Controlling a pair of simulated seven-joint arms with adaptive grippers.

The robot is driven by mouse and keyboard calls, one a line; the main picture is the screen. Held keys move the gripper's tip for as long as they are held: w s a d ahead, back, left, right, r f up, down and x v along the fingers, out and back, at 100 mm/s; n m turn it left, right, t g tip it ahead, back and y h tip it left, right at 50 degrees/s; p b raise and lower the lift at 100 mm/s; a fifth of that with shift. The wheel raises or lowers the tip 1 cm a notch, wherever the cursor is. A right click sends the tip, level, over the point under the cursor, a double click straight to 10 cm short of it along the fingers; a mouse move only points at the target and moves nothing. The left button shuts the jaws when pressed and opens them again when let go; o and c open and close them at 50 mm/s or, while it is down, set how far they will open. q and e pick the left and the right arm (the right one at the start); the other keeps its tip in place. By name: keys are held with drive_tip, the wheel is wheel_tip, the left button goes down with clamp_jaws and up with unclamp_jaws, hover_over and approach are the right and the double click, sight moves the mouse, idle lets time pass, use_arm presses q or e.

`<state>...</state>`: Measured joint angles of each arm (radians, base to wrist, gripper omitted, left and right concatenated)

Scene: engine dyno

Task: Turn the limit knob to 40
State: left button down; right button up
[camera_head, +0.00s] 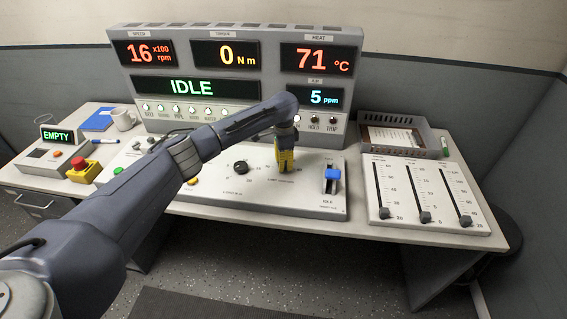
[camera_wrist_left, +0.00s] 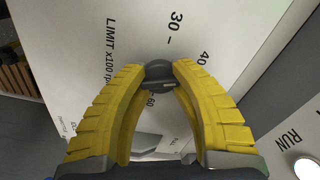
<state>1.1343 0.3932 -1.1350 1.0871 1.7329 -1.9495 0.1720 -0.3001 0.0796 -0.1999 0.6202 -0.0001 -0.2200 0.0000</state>
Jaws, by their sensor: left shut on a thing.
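The limit knob is a small dark grey knob (camera_wrist_left: 158,72) on the white panel in the left wrist view, with printed marks 30, 40 and 60 around it and the words LIMIT x100 rpm to its left. My left gripper (camera_wrist_left: 158,75) has its yellow fingers closed on the knob from both sides. Which mark the knob points at I cannot tell. In the head view, my left gripper (camera_head: 285,165) points down onto the console panel (camera_head: 215,196) and hides the knob. My right gripper is not in view.
A dark knob (camera_head: 240,167) stands left of the gripper and a blue lever (camera_head: 332,174) right of it. A slider panel (camera_head: 425,190) is at the right, below a grey tray (camera_head: 433,130). The display housing (camera_head: 265,60) rises behind. A red stop button (camera_head: 81,164) is at the left.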

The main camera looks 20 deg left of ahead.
use_arm(q)
drive_tip(key=shift+n, duration=0.7)
drive_tip(key=c, duration=0.8)
unclamp_jaws()
drive_tip(key=shift+c, duration=0.2)
drive_tip(key=shift+r, duration=0.1)
wheel_tip(320, 180, up, 12)
